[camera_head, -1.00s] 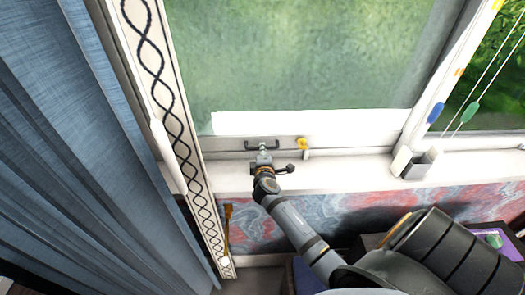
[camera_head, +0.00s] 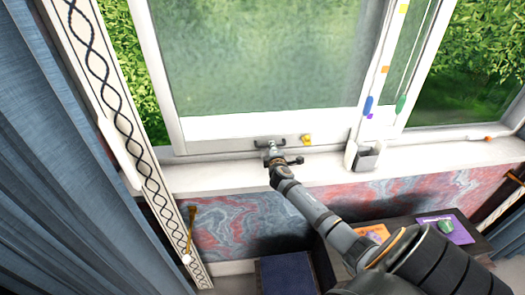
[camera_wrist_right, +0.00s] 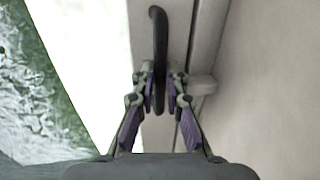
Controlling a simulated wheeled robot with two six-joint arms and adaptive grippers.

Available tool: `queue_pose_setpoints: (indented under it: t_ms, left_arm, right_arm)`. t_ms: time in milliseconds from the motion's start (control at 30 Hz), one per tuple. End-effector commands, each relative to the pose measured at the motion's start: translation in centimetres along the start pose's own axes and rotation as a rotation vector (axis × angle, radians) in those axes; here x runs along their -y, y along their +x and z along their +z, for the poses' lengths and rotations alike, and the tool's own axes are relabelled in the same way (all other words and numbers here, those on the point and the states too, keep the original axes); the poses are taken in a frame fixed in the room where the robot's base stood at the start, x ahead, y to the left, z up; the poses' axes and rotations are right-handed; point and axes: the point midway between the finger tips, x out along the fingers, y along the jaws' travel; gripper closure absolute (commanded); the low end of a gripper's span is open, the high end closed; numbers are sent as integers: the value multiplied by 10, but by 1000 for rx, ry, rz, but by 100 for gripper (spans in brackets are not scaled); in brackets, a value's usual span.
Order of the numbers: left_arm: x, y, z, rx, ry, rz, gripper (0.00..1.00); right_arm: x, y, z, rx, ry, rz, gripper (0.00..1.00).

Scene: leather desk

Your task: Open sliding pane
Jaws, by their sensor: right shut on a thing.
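The sliding pane (camera_head: 270,60) is a white-framed window panel with frosted green glass. A dark bar handle (camera_head: 262,143) sits on its bottom rail, and it also shows in the right wrist view (camera_wrist_right: 159,50). My right gripper (camera_head: 272,152) is at this handle. In the wrist view its two fingers (camera_wrist_right: 160,88) are closed around the lower part of the handle, one on each side. A strip of clear opening with green leaves shows left of the pane. My left gripper is in neither view.
A yellow knob (camera_head: 306,140) is right of the handle. A grey box (camera_head: 367,158) stands on the white sill (camera_head: 220,178). A patterned white post (camera_head: 110,120) and a blue curtain (camera_head: 35,170) are at the left. A desk with a purple item (camera_head: 447,230) is below right.

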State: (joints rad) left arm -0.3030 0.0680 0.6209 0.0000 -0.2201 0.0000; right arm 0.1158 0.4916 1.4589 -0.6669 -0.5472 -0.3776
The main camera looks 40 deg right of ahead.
Motion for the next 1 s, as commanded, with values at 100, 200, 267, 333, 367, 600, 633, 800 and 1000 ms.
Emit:
queue_pose_setpoints:
  t_ms: [100, 200, 267, 333, 367, 600, 633, 800, 1000]
  left_arm:
    - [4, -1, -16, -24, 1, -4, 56]
    - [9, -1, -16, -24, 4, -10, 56]
    - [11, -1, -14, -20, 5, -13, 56]
    - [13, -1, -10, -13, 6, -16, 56]
    - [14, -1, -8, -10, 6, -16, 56]
    - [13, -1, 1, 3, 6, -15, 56]
    - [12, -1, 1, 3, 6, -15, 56]
    - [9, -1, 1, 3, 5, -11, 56]
    - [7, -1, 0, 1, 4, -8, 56]
  right_arm:
    - [1, -1, 10, -11, 5, 0, 100]
    - [1, -1, 17, -13, 7, 0, 100]
    - [1, -1, 19, -13, 8, 0, 100]
    - [1, -1, 21, -13, 8, 0, 100]
    - [1, -1, 22, -12, 8, 1, 100]
    - [1, 0, 23, -9, 7, 0, 100]
    - [1, 0, 23, -9, 6, 0, 100]
    - [1, 0, 23, -8, 6, 0, 68]
    - [1, 0, 22, -9, 6, 1, 65]
